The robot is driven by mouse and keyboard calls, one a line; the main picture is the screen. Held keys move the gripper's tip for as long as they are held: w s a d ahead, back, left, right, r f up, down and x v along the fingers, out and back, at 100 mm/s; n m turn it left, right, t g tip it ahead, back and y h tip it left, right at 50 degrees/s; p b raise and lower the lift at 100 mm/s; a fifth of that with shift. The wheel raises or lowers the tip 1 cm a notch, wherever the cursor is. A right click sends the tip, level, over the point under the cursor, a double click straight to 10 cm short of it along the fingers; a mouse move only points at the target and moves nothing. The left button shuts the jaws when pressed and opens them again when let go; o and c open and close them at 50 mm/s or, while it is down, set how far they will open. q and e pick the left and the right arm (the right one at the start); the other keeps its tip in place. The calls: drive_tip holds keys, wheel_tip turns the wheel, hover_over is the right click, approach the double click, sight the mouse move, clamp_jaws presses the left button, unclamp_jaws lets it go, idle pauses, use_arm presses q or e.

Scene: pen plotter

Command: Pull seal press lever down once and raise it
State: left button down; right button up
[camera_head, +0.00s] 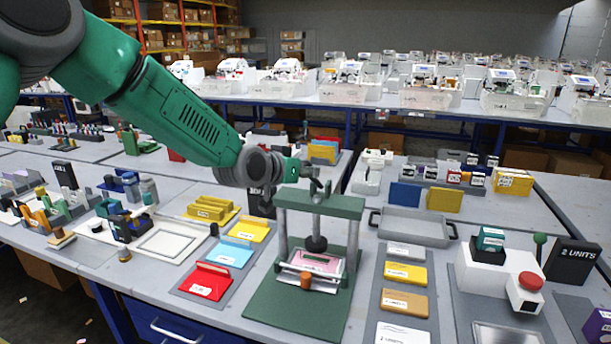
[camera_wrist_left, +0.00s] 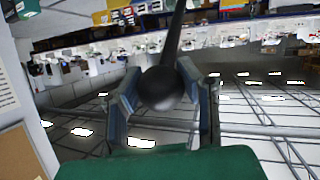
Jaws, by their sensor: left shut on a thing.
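The green seal press (camera_head: 345,205) stands on the table in the head view, with two grey posts, a crossbar and a green base plate. A dark round stamp head (camera_head: 317,243) hangs under the crossbar, above a tray with a pink card (camera_head: 314,262); a gap shows between them. My left gripper (camera_head: 314,187) is at the top of the press, at the lever. In the left wrist view its fingers are closed around the lever's dark ball knob (camera_wrist_left: 161,88), with the dark rod running up behind it. The lever's tilt is hard to tell. My right gripper is not in view.
Left of the press are red (camera_head: 205,281), blue (camera_head: 229,253) and yellow cards on a grey board. To the right are a column of cards (camera_head: 404,301), a grey tray (camera_head: 412,227) and a red button box (camera_head: 527,291).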

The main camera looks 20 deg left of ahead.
use_arm(q)
drive_tip(key=shift+w+r, duration=0.15)
drive_tip(key=shift+r, duration=0.3)
drive_tip(key=c, duration=1)
unclamp_jaws()
drive_tip(key=shift+s+a+f, duration=0.1)
drive_tip(key=shift+s, duration=0.15)
drive_tip(key=shift+a, duration=0.1)
drive_tip(key=v, duration=1.2)
drive_tip(key=shift+f, duration=0.1)
